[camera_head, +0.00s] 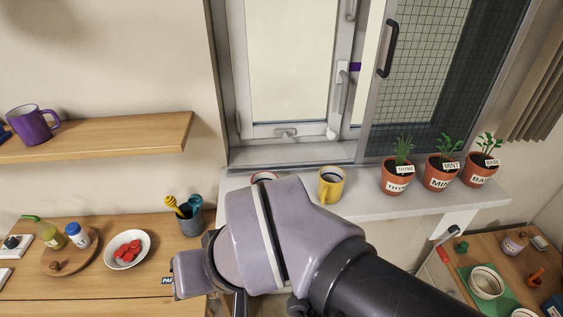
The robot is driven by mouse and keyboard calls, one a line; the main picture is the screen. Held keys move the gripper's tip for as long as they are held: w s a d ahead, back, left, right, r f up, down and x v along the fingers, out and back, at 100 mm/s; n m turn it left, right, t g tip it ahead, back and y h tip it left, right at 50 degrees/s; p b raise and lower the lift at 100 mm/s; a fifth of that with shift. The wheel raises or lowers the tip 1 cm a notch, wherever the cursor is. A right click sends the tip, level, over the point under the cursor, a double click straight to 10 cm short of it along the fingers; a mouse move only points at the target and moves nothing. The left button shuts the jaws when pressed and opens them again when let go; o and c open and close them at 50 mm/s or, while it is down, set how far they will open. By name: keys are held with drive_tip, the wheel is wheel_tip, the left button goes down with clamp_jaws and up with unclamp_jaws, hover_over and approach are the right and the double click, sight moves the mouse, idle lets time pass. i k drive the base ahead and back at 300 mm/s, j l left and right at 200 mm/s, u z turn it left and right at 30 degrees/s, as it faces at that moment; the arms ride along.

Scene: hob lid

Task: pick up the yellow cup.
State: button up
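My arm's large grey links fill the lower middle of the view, just in front of and below the cup. They hide part of the sill to the cup's left. The fingers of my gripper cannot be made out; they are hidden behind the arm or out of frame.
A red-rimmed vessel (264,176) is mostly hidden behind my arm, left of the cup. Potted thyme (396,181), mint and basil stand to the right. A wooden shelf (150,131) with a purple mug (32,128) is at upper left. The window (290,60) rises behind the sill.

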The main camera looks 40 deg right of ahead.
sight(332, 178)
drive_tip(key=z, duration=1.25)
